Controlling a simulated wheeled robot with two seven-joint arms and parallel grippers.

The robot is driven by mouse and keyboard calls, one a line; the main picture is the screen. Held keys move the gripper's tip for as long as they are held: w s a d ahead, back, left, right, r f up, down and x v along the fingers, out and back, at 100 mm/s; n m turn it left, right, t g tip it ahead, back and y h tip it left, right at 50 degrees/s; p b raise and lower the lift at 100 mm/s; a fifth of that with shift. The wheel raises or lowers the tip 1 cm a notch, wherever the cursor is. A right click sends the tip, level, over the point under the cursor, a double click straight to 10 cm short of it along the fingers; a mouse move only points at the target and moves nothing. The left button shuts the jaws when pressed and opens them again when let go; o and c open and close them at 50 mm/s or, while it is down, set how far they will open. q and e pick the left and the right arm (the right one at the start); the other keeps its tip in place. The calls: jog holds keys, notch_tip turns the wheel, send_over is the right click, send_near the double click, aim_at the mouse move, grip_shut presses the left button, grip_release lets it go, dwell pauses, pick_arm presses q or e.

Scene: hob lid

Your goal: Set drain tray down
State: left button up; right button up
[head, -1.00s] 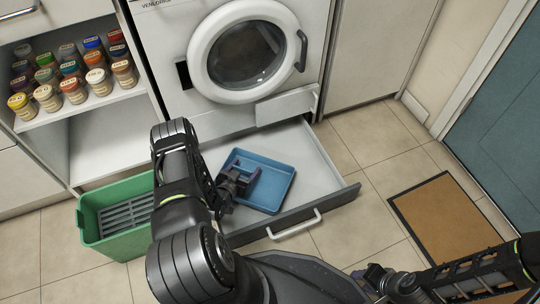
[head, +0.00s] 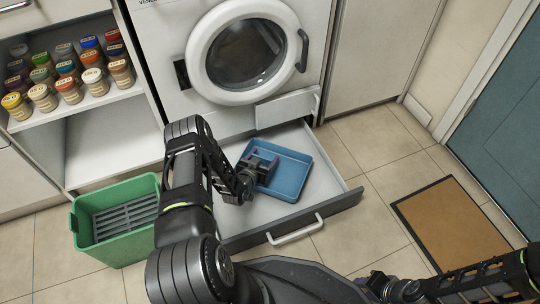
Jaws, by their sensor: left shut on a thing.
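The drain tray is a shallow blue rectangular tray (head: 290,175) in the head view. It is over the open drawer (head: 335,183) below the washing machine. My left gripper (head: 262,168) is shut on the tray at its left side. I cannot tell whether the tray touches the drawer floor. My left arm hides part of the drawer's left side. My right gripper (head: 372,284) is low at the bottom of the view, away from the tray, and its fingers are too small to read.
The washing machine (head: 200,95) stands behind the drawer, its small flap (head: 285,108) open above it. A green bin (head: 120,250) with a grey rack stands at left. Spice jars (head: 68,72) fill a shelf. A brown doormat (head: 450,220) lies at right.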

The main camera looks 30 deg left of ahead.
pick_arm(q)
jog(key=w, duration=0.1)
jog(key=w+b, duration=0.1)
jog(key=w, duration=0.1)
jog(key=shift+w+d+f, duration=0.15)
jog(key=shift+w+d, duration=0.05)
jog(key=shift+d, duration=0.15)
jog(key=shift+f+b, duration=0.55)
jog(key=shift+r, duration=0.1)
jog(key=o, duration=1.6)
jog(key=shift+s, duration=0.1)
